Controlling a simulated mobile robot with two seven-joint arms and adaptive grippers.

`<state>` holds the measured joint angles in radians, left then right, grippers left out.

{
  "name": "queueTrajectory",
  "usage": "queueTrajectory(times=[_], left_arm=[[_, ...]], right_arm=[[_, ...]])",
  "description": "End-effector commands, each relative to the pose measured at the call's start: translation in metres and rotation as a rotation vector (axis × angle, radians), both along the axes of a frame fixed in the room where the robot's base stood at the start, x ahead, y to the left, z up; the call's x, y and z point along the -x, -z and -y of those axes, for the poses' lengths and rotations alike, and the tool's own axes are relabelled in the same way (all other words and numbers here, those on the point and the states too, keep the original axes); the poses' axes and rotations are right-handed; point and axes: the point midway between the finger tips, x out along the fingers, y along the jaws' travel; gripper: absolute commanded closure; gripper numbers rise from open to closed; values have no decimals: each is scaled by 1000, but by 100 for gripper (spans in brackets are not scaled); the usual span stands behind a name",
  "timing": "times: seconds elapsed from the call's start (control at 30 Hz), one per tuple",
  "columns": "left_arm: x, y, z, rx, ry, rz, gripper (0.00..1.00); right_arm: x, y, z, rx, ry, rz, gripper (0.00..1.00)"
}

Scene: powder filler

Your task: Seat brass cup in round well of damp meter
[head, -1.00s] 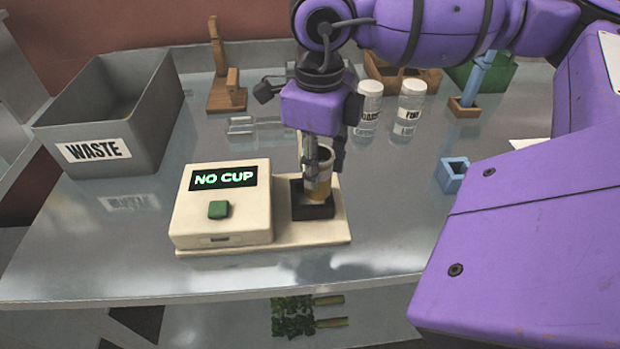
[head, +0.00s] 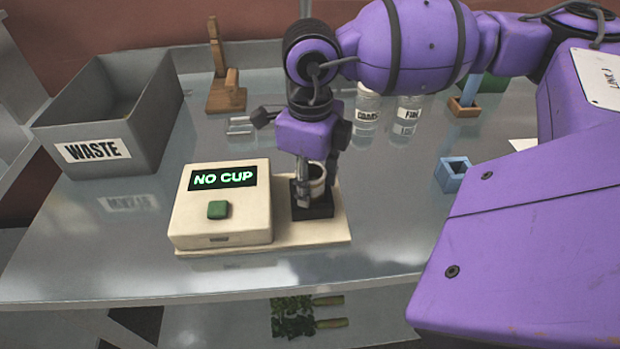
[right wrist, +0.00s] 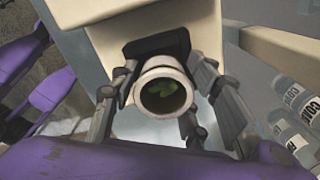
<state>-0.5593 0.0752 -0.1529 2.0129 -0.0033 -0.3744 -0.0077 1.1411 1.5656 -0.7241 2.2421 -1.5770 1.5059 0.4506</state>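The damp meter (head: 222,228) is a cream box with a green button and a display reading NO CUP. Its black well block (head: 316,212) sits on the base plate to the right. The cup (head: 318,187), with a pale rim, is upright at the well. Its lower end meets the block, but I cannot tell how deep it sits. My right gripper (head: 316,180) points down with its fingers closed around the cup. In the right wrist view the cup (right wrist: 164,92) is between both fingers, with green matter inside; the black block (right wrist: 158,46) shows behind it. My left gripper is not in view.
A grey WASTE bin (head: 110,120) stands at the left. A wooden stand (head: 226,90) is behind. Two labelled jars (head: 407,115) and a blue square holder (head: 453,174) stand to the right. The table front is clear.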

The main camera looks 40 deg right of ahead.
Motion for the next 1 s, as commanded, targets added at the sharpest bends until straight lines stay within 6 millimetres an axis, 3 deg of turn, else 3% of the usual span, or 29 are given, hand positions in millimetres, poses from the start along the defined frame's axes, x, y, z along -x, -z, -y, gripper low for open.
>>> queueTrajectory(times=[0.3,0.47,0.8,1.0], left_arm=[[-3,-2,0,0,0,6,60],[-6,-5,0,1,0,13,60],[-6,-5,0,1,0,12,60],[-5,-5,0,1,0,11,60]], right_arm=[[0,-1,0,0,0,1,48],[-1,-13,0,1,1,4,48],[-2,-83,0,1,0,5,48],[-1,-114,0,0,0,4,48]])
